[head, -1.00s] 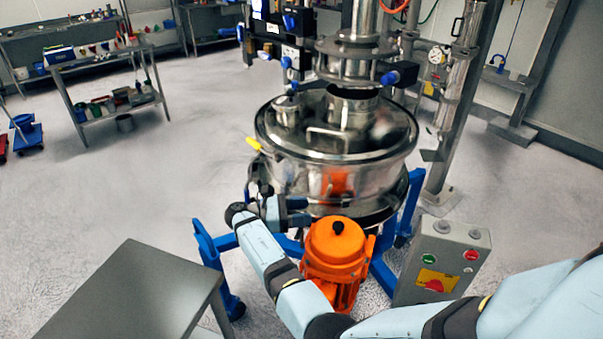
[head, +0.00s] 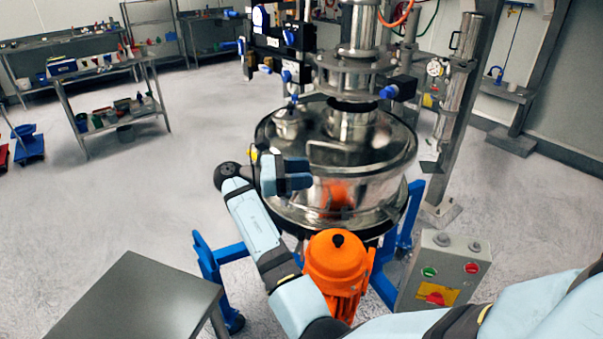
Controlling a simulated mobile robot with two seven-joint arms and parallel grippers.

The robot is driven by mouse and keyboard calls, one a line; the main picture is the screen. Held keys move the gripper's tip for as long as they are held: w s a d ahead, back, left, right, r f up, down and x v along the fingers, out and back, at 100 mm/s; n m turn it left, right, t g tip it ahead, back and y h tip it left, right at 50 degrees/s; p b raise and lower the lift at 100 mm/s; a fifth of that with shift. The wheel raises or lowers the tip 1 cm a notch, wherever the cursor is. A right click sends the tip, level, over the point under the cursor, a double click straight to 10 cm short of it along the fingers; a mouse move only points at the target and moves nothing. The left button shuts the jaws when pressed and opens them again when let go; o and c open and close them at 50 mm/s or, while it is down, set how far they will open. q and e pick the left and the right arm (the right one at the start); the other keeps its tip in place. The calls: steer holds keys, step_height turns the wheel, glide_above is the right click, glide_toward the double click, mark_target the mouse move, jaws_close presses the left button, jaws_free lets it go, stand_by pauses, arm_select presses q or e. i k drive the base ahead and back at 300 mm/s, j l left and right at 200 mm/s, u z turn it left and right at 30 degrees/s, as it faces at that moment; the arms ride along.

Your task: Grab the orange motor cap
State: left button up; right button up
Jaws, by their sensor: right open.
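The orange motor cap (head: 335,262) sits on top of the orange motor (head: 345,305), below the front of the steel sifter, with a small black knob at its centre. My right arm reaches in from the lower right and passes in front of the motor's left side. My right gripper (head: 309,174) is open and empty, its fingers pointing right. It shows above and slightly left of the cap, in front of the sifter drum, clear of the cap. I cannot tell whether it touches the drum. My left gripper is out of view.
The steel sifter (head: 370,185) stands on a blue frame (head: 212,262). A grey control box (head: 438,262) with buttons is right of the motor. A grey table (head: 140,300) is at the lower left. The floor at left is open, with shelves behind.

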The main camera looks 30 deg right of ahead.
mark_target(334, 254)
steer(key=k, duration=1)
